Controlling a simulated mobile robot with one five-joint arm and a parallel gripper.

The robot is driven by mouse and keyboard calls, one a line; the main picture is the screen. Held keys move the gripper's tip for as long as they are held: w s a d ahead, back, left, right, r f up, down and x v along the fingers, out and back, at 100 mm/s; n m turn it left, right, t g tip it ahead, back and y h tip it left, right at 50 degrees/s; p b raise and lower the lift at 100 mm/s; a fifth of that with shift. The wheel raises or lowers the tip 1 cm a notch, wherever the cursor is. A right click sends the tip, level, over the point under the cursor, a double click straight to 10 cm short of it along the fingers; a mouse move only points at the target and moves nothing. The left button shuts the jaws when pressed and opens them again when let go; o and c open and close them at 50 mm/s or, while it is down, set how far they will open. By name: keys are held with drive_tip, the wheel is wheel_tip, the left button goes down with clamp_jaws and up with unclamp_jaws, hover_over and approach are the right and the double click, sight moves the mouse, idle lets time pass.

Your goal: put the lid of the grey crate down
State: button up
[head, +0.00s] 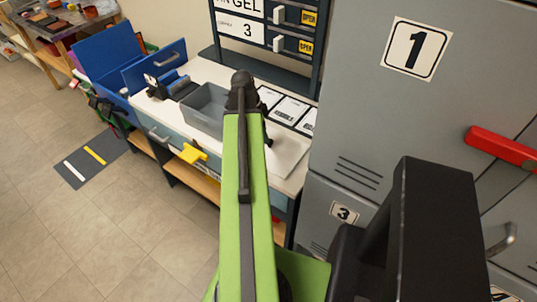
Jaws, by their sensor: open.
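A grey open-topped crate (203,110) stands on the white counter, left of my arm's far end. Its near and left walls show, and my arm hides part of its right side. I cannot make out a lid on it for certain. A blue panel with a handle (155,70) stands raised at the counter's left end; I cannot tell whether it belongs to the crate. My gripper (266,133) is at the end of my green arm, over the counter just right of the crate. It is open, small and mostly hidden behind the arm.
White cards (290,110) lie on the counter behind my gripper. A dark sign board (265,40) stands behind. Grey lockers (350,110) with a red handle (500,147) close off the right. A yellow handle (193,153) juts from the counter's front. The tiled floor at left is mostly clear.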

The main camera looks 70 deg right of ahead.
sight(270, 145)
drive_tip(key=b+x, duration=0.5)
drive_tip(key=shift+s+d+f, duration=0.1)
drive_tip(key=shift+s+d, duration=0.05)
drive_tip(key=shift+s, duration=0.05)
clamp_jaws()
idle(1.1)
